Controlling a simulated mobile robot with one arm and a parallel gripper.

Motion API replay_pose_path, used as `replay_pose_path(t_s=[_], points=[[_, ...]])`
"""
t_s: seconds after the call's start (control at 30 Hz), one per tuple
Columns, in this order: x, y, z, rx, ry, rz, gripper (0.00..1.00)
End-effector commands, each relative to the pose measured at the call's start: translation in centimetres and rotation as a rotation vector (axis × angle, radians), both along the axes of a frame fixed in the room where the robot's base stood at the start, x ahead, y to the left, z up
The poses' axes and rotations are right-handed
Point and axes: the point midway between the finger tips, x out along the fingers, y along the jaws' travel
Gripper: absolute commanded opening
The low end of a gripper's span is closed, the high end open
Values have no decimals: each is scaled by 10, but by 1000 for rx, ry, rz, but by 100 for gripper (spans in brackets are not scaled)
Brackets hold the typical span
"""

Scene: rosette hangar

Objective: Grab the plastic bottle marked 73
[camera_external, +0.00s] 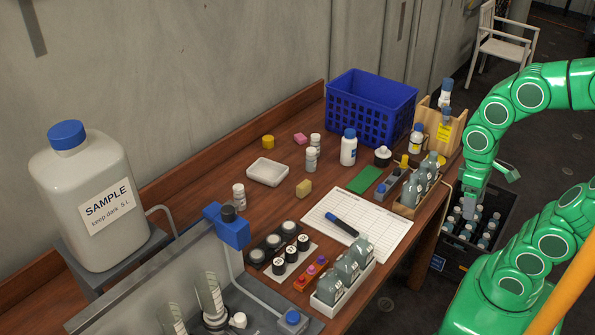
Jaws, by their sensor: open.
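My green arm comes in from the right and its gripper (474,196) points down over a black crate (439,264) on the floor beside the table. The gripper is open; its fingertips are small here and lie close to the bottles in the crate. Several grey bottles with pale caps (484,243) stand in the crate, partly hidden by the gripper and arm. Their markings are too small to read, so I cannot tell which bottle is marked 73. I cannot tell whether a bottle is between the fingers.
The wooden table (225,171) holds a blue basket (371,104), a wooden rack (450,128), a tray of grey bottles (403,209), a white box of bottles (327,296), a written sheet (375,238) and small jars. A large SAMPLE jug (92,195) stands at left. A white chair (500,45) is behind.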

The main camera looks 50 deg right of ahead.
Motion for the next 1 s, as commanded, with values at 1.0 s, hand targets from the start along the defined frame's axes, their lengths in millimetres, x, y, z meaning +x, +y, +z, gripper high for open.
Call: replay_pose_path(t_s=[1.0], points=[[285, -35, 277, -567, -587, 803, 66]])
